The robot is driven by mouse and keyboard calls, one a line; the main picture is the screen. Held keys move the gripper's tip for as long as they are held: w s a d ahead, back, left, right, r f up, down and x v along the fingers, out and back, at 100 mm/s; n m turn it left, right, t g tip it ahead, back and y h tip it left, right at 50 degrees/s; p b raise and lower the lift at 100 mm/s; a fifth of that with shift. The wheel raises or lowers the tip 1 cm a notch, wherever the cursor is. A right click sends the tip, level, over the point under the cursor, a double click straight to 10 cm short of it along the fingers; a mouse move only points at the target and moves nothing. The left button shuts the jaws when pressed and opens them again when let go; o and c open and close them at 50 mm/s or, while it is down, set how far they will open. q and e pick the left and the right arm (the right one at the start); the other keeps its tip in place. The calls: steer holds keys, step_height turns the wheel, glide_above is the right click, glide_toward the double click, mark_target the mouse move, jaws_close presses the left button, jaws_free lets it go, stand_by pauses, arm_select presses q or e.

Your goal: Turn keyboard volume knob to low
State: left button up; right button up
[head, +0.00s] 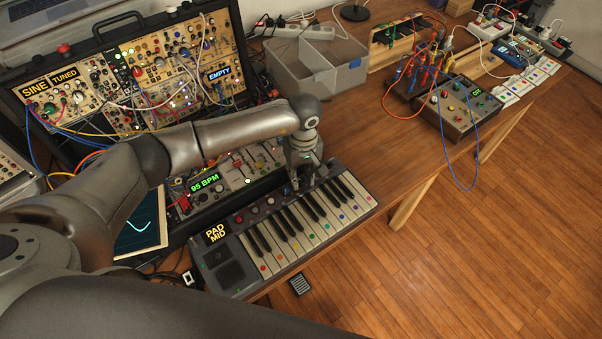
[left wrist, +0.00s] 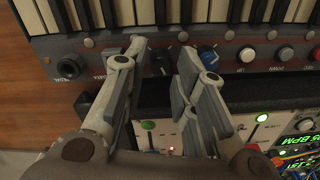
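The keyboard (head: 297,222) lies along the table's front edge, with a "PAD MID" display at its left end. My left gripper (head: 303,178) points down over the rear control strip of the keyboard. In the left wrist view the keyboard appears upside down. There my left gripper (left wrist: 161,52) is open, its fingers on either side of a dark knob (left wrist: 160,63). Contact with this knob cannot be told. A blue-topped knob (left wrist: 207,53) is just beside the right-hand finger. Another dark knob (left wrist: 68,68) stands farther left. Which knob is volume is not legible. My right gripper is out of view.
A mixer with a "95 BPM" display (head: 206,183) sits close behind the keyboard. A cabled synth case (head: 130,75) stands behind that. Grey bins (head: 315,65) and a patched module box (head: 458,106) are farther back. Bare tabletop (head: 375,130) lies right of the gripper.

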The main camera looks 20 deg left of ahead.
arm_select(q)
steer(key=shift+f, duration=0.65)
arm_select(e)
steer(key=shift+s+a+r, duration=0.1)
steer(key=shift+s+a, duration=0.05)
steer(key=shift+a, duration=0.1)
arm_select(q)
jaws_close()
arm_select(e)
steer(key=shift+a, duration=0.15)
